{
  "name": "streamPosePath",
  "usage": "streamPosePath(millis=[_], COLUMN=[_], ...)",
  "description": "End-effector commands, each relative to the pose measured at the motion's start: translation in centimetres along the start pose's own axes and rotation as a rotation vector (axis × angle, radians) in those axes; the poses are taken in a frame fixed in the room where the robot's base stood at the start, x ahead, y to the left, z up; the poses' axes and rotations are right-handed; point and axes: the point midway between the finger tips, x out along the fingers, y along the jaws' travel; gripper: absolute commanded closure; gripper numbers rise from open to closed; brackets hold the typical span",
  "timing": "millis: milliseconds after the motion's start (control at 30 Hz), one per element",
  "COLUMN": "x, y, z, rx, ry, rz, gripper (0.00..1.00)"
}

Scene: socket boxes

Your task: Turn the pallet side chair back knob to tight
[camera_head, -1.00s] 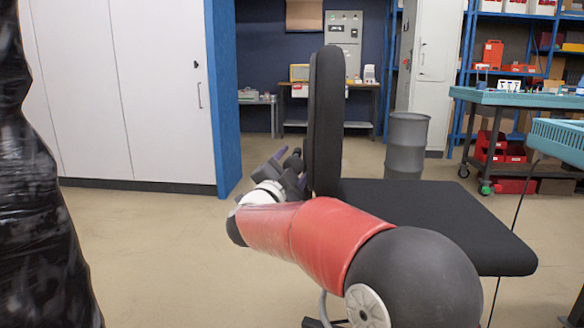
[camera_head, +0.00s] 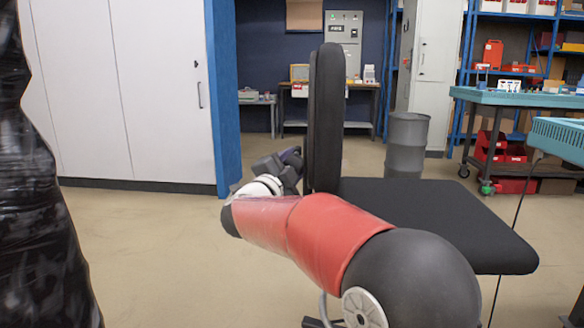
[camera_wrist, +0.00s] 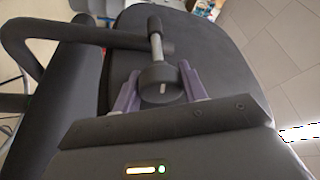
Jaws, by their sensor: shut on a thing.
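The chair stands in the middle of the head view, with its black back (camera_head: 327,120) upright and seen edge-on and its black seat (camera_head: 420,215) to the right. My gripper (camera_head: 291,160) is at the left face of the back, low down, partly hidden behind my own wrist. In the wrist view the dark round knob (camera_wrist: 161,84), with a metal stem, sits between the two purple fingers of my gripper (camera_wrist: 159,76). The fingers are shut on it. I cannot read from the frames how tight the knob is.
A black wrapped stack (camera_head: 40,200) stands close at the left. White cabinets (camera_head: 120,90) with a blue edge are behind. A grey drum (camera_head: 407,145) and a workbench (camera_head: 510,100) are at the back right. The floor left of the chair is clear.

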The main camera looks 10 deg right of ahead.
Motion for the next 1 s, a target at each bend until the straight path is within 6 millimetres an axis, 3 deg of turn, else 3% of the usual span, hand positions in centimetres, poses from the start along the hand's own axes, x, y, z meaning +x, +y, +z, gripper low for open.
streamPosePath(millis=[1000], x=[0.1], y=[-0.4], z=[-0.24], rx=[0.884], ry=[0.001], rz=[0.367], gripper=[0.81])
